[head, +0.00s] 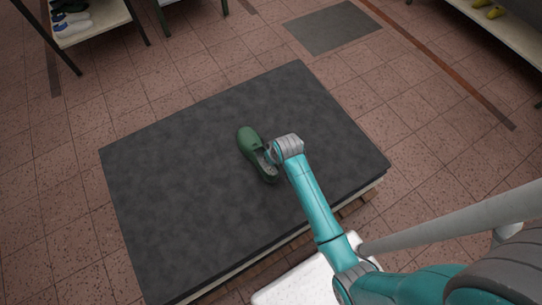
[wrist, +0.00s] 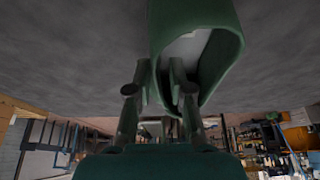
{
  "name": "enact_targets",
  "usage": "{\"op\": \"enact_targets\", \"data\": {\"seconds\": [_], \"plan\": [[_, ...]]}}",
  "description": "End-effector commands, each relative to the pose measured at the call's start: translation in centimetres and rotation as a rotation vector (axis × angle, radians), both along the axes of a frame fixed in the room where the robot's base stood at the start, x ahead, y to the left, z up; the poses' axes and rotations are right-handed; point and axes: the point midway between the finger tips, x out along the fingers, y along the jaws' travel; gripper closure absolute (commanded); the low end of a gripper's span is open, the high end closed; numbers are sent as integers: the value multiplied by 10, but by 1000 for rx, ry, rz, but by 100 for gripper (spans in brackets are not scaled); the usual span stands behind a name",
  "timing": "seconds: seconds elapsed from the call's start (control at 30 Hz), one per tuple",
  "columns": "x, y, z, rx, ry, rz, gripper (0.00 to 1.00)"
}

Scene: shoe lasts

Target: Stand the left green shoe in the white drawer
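One green shoe (head: 250,140) lies on the dark mat, its heel opening toward the near right and its toe pointing away. My gripper (head: 271,155) is low at the shoe's opening, on its right side. In the wrist view the shoe (wrist: 225,45) fills the upper middle, with its pale inside showing. My gripper's fingers (wrist: 154,80) stand apart there, one at the outer side of the shoe's wall and one at its opening. Whether they touch the wall is unclear. A white surface, seemingly the white drawer (head: 295,287), shows at the bottom edge, partly hidden by my arm.
The dark mat (head: 170,190) covers a low platform and is otherwise clear. A shelf with shoes (head: 90,28) stands at the upper left. Another shelf with yellow shoes (head: 510,28) is at the upper right. A grey floor mat (head: 332,27) lies behind.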

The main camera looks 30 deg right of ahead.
Motion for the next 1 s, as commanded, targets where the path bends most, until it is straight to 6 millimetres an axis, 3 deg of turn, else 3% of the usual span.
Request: {"op": "enact_targets", "data": {"seconds": [0.43, 1.0], "plan": [[-2, 0, 7, 0, 0, 0, 65], [-40, -2, 98, 0, -2, -1, 65]]}}
